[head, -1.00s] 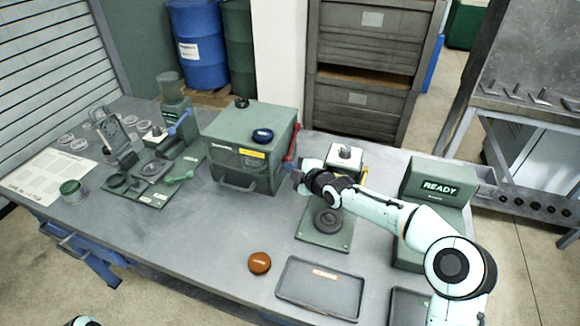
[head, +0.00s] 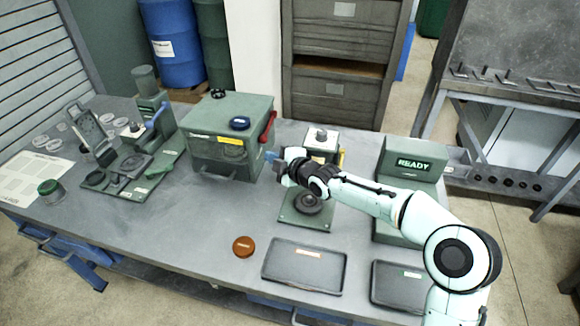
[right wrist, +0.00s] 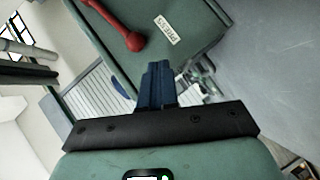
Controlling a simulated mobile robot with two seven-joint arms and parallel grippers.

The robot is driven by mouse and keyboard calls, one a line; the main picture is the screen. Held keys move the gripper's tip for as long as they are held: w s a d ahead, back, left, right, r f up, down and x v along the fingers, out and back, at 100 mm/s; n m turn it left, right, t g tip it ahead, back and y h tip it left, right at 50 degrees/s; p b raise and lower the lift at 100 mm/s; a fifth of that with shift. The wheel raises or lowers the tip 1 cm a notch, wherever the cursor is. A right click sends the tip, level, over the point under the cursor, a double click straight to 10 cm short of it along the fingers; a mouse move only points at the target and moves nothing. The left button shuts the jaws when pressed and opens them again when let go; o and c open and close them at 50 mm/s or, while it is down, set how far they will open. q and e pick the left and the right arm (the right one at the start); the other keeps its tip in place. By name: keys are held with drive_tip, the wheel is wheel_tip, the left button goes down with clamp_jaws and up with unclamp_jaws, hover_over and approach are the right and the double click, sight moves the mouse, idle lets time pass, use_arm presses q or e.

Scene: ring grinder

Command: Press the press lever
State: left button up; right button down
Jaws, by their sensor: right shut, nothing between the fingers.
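The press lever is a red bar (head: 267,128) on the right side of the green press box (head: 215,158). It slants, with its upper end near the box top. In the right wrist view the red lever (right wrist: 125,28) shows on the green box beside a "PRESS" label (right wrist: 161,30). My right gripper (head: 271,158) is just below and right of the lever in the head view. Its blue fingers (right wrist: 158,84) are shut and empty, and they look apart from the lever. My left gripper is not in view.
A green base with a round dark fixture (head: 308,203) lies under my right arm. An orange puck (head: 244,246) and dark trays (head: 304,268) are at the front. A station with a blue lever (head: 158,114) stands left. A READY display (head: 413,164) is at right.

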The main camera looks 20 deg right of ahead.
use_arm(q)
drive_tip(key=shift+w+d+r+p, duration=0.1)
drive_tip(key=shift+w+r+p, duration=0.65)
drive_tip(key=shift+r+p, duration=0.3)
use_arm(e)
drive_tip(key=v, duration=0.6)
drive_tip(key=shift+d, duration=0.35)
drive_tip(key=shift+s, duration=0.15)
